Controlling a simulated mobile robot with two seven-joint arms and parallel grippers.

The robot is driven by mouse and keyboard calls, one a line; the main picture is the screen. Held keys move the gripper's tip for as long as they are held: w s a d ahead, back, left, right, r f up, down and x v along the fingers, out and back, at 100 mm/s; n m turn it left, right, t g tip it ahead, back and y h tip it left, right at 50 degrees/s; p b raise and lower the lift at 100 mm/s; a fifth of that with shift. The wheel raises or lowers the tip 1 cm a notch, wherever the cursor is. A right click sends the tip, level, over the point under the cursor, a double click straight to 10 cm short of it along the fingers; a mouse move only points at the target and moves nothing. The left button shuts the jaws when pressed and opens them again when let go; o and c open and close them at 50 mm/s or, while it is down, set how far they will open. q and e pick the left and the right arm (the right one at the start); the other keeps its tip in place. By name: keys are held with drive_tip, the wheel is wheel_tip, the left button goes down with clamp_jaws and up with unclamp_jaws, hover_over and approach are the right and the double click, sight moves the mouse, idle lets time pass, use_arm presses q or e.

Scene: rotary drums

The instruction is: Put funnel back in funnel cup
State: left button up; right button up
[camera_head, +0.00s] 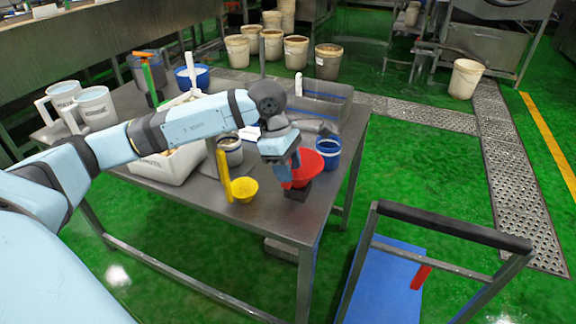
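A red funnel (308,166) is at the right front part of the steel table, just above or on a small dark block (297,192). I cannot tell whether it touches the block. My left gripper (284,168) points down right at the funnel's left side and covers part of it. Whether its fingers are closed on the funnel is hidden. A blue cup (328,155) stands just behind and right of the funnel, its lower left side partly covered by it. My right gripper is out of view.
A yellow scoop (243,189) with an upright handle stands left of the gripper on the steel table (265,218). A white bin (172,168), a metal pot (231,152) and white jugs (95,105) are further left. A blue cart (385,285) stands front right.

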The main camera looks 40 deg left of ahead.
use_arm(q)
drive_tip(key=shift+o, duration=0.4)
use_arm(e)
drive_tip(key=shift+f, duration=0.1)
use_arm(q)
drive_tip(key=shift+r, duration=0.1)
drive_tip(key=w+p+v, duration=0.1)
drive_tip(key=v, duration=1.2)
drive_tip(key=shift+s+r, duration=0.3)
drive_tip(key=shift+s, duration=0.2)
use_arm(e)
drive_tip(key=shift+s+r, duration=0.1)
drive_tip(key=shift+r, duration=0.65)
